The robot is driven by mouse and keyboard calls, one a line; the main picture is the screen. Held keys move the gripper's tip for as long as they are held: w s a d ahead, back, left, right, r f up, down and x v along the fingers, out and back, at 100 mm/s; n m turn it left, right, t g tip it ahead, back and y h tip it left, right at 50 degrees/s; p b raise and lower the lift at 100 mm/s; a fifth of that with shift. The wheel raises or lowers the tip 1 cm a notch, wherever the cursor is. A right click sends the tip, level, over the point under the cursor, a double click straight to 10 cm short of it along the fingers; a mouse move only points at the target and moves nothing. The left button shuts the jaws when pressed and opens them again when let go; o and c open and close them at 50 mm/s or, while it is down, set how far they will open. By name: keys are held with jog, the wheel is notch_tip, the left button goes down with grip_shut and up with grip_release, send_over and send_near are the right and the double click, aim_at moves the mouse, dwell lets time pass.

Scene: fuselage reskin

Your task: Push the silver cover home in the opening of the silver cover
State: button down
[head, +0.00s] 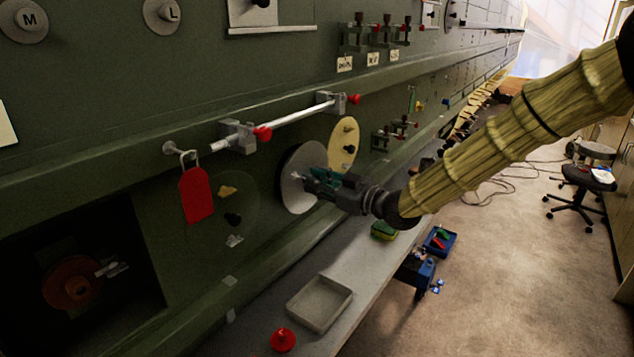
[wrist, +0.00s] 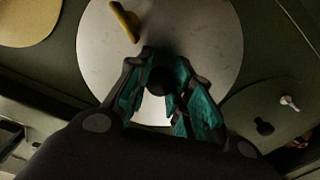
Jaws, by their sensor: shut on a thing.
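The silver cover (head: 292,190) is a round pale disc at the green fuselage wall, near the middle of the head view. It fills the upper middle of the wrist view (wrist: 195,40), with a yellow piece (wrist: 125,20) on its face. My gripper (head: 312,181) is in front of the cover. In the wrist view its teal-padded fingers (wrist: 162,84) are shut around a dark knob at the disc's middle. The opening is not visible. I cannot tell whether the disc sits flush or stands proud of the wall.
A cream disc (head: 343,140) is close to the right of the silver cover. A silver bar (head: 295,116) with clamps runs above, and a red tag (head: 196,194) hangs at left. A dark recess (head: 75,235) is lower left. A grey tray (head: 320,303) lies on the ledge below.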

jog(key=shift+b+x, duration=0.5)
jog(key=shift+x, duration=1.2)
dwell(0.7)
jog(key=c, duration=1.2)
grip_release()
jog(key=shift+d, duration=0.1)
jog(key=v, duration=0.4)
jog(key=shift+s+d, duration=0.25)
jog(key=shift+d, duration=0.05)
